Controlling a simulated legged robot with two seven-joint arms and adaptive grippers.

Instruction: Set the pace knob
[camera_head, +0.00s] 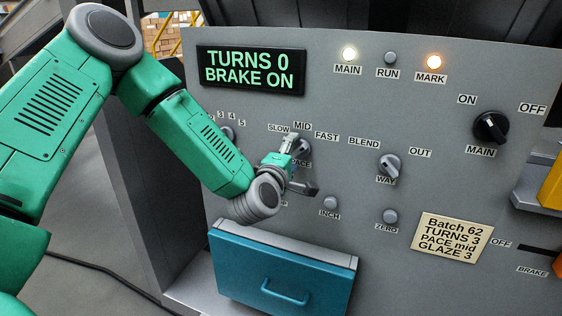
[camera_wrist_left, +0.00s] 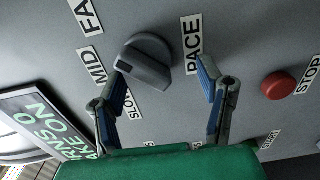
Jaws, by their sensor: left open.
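The grey pace knob (camera_head: 304,147) is on the upright grey panel, with the SLOW, MID and FAST labels around it and PACE below. In the head view my left gripper (camera_head: 298,166) is in front of it and partly hides it. In the left wrist view the knob (camera_wrist_left: 146,61) lies at the fingertip end of my open left gripper (camera_wrist_left: 161,72), one finger near SLOW and the other near PACE. I see no clear contact with the knob. Its exact pointer position is hard to tell. My right gripper is out of view.
The display (camera_head: 250,70) reads TURNS 0, BRAKE ON. The batch card (camera_head: 452,242) reads PACE mid. The way knob (camera_head: 389,165) and inch button (camera_head: 330,203) lie to the right. A teal drawer (camera_head: 280,275) is below. A red stop button (camera_wrist_left: 277,86) shows in the wrist view.

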